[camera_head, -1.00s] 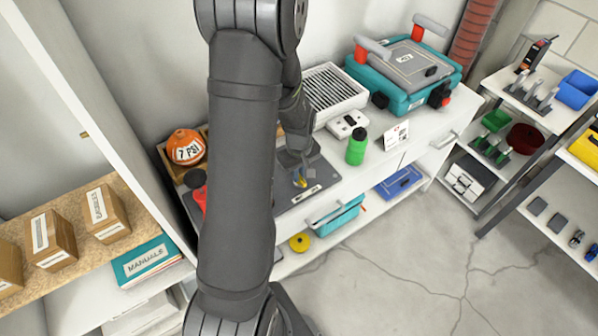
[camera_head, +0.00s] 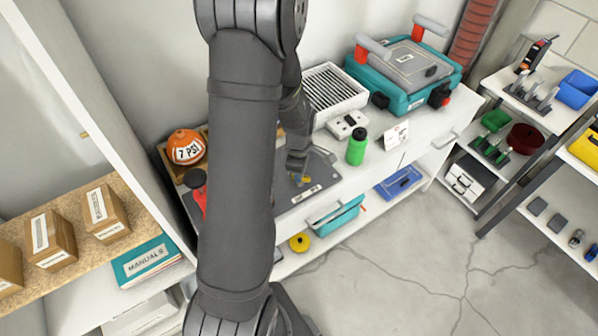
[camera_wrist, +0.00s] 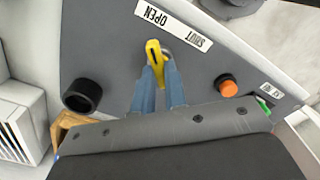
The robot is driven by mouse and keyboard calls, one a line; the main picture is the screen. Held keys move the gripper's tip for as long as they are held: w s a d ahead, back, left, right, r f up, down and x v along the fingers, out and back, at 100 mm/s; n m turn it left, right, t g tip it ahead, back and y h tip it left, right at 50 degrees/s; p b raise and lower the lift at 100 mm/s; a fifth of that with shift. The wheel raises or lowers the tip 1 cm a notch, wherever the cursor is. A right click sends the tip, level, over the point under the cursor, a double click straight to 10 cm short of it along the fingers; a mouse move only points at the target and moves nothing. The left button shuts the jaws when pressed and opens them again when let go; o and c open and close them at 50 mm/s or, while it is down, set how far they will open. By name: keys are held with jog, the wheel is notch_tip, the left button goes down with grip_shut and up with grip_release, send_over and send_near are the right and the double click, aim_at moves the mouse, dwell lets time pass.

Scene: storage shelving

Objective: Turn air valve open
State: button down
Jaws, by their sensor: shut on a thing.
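The yellow air valve handle (camera_wrist: 153,48) sits on a dark grey panel (camera_wrist: 110,60) in the wrist view. A white label strip (camera_wrist: 178,28) beyond it reads OPEN on the left and SHUT on the right. My gripper (camera_wrist: 158,68) has its two blue fingers shut on the handle from either side. In the head view my gripper (camera_head: 298,174) is at the panel on the white bench, and a small piece of the yellow handle (camera_head: 306,180) shows beside it. The valve's base is partly hidden by the fingers.
A black round knob (camera_wrist: 82,95) and an orange button (camera_wrist: 226,86) stand on the panel either side of the fingers. A green bottle (camera_head: 357,147), a white vented box (camera_head: 333,92) and an orange 7 PSI object (camera_head: 186,147) stand nearby on the bench.

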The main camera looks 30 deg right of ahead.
jog(key=shift+n, duration=0.3)
dwell(0.4)
jog(key=c, duration=1.5)
grip_release()
jog(key=shift+o, duration=0.2)
notch_tip(320, 180, up, 18)
jog(key=shift+f, duration=0.25)
jog(key=shift+f, duration=0.15)
notch_tip(320, 180, down, 17)
jog(key=shift+f, duration=0.1)
